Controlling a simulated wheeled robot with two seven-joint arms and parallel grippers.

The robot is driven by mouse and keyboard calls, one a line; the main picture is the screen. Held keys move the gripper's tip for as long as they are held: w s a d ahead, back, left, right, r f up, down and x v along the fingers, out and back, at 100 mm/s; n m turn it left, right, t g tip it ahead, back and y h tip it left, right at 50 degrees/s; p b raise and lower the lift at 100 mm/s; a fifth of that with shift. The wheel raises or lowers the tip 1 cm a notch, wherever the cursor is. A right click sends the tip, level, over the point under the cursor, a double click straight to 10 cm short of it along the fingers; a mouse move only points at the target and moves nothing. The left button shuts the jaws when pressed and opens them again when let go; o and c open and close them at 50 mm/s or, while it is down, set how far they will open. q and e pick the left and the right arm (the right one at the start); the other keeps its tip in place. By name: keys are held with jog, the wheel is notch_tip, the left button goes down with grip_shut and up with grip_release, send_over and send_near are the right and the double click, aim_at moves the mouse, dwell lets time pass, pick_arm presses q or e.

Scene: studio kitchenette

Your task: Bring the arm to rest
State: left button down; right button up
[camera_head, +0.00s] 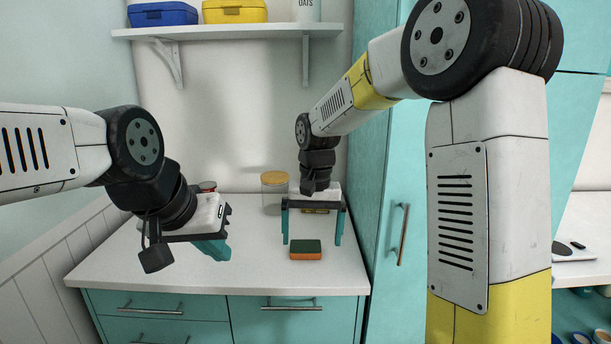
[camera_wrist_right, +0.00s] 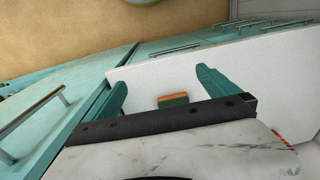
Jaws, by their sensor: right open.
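My right gripper (camera_head: 312,240) is open over the white counter, its two teal fingers pointing down and wide apart. In the right wrist view the fingers of this gripper (camera_wrist_right: 162,88) show with nothing held between them. A green and orange sponge (camera_head: 305,250) lies on the counter just in front of the right gripper; the wrist view shows the sponge (camera_wrist_right: 173,100) beyond the gripper's dark bar. My left gripper (camera_head: 213,250) hangs over the left part of the counter. Its teal fingers overlap from this angle, so its opening is unclear.
A glass jar with a wooden lid (camera_head: 274,194) stands at the back of the counter (camera_head: 270,275). A red-lidded item (camera_head: 207,186) is partly hidden behind my left gripper. A wall shelf (camera_head: 235,31) holds boxes above. A tall teal cabinet (camera_head: 385,190) borders the counter on the right.

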jog(key=s+d+r+t+y, duration=0.1)
jog(key=s+d+r, duration=0.3)
jog(key=s, duration=0.5)
jog(key=s+d+r+t, duration=0.4)
jog(key=s+d+r, duration=0.1)
jog(key=s+d, duration=0.3)
jog(key=shift+s+d+n+t+y, duration=0.3)
jog(key=shift+s+y, duration=0.1)
jog(key=shift+s, duration=0.05)
